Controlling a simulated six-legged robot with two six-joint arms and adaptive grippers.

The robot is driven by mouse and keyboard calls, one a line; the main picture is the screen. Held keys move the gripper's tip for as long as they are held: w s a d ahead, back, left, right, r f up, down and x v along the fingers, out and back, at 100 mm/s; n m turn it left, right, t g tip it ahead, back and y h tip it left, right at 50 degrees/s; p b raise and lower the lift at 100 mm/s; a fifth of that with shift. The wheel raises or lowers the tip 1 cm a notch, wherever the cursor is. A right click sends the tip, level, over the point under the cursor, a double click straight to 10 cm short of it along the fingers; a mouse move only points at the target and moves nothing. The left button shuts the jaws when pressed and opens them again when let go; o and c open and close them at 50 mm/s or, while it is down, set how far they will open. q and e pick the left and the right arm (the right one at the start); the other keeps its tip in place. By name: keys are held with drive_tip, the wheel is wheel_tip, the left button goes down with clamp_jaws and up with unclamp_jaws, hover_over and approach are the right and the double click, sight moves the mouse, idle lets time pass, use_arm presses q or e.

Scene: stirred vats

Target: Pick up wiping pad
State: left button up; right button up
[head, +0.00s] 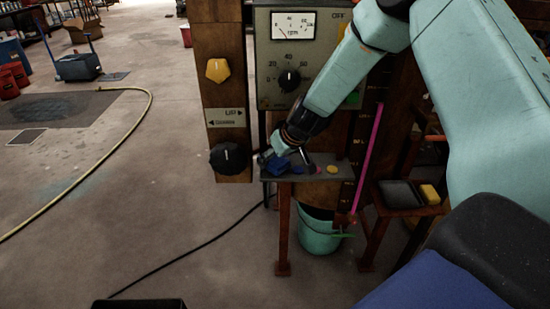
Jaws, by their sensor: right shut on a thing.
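My right gripper (272,161) is at the left end of a narrow grey shelf (318,160) below the control panel. It is shut on a small dark blue thing (278,166), which looks like the wiping pad; the fingers are tiny and partly merge with it. Another small blue piece (298,169) lies on the shelf just to the right. A yellow block (429,194), also sponge-like, lies beside a dark tray on a side stand, apart from the gripper. My left gripper is not in view.
A panel with a dial gauge (293,25) and a knob (290,79) stands behind the shelf. A yellow disc (332,170) lies on it. A pink rod (368,160) stands to the right. A green bucket (318,238) is below. The floor at left is mostly clear, crossed by a yellow hose (110,155).

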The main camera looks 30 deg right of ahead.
drive_tip(key=shift+r, duration=0.3)
drive_tip(key=s+p, duration=0.3)
drive_tip(key=s, duration=0.3)
drive_tip(key=s+p, duration=0.3)
drive_tip(key=s, duration=0.3)
drive_tip(key=s+p, duration=0.3)
drive_tip(key=s, duration=0.3)
drive_tip(key=shift+d, duration=0.4)
drive_tip(key=shift+f, duration=0.1)
drive_tip(key=shift+a, duration=0.1)
drive_tip(key=a+r+n+y+b, duration=0.1)
drive_tip(key=a+r+b, duration=0.1)
drive_tip(key=a, duration=0.4)
drive_tip(key=a+r+n+y+b, duration=0.1)
drive_tip(key=a+r+n+b, duration=0.1)
drive_tip(key=a, duration=0.4)
drive_tip(key=a+r+n+b, duration=0.2)
drive_tip(key=a+r+b, duration=0.1)
drive_tip(key=a, duration=0.3)
drive_tip(key=shift+w+a+r+g+y+b, duration=0.2)
drive_tip(key=shift+w+a+g+y+b, duration=0.1)
drive_tip(key=shift+w+g+y, duration=0.1)
drive_tip(key=shift+w+a+r, duration=0.1)
drive_tip(key=shift+r, duration=0.15)
drive_tip(key=shift+c, duration=0.2)
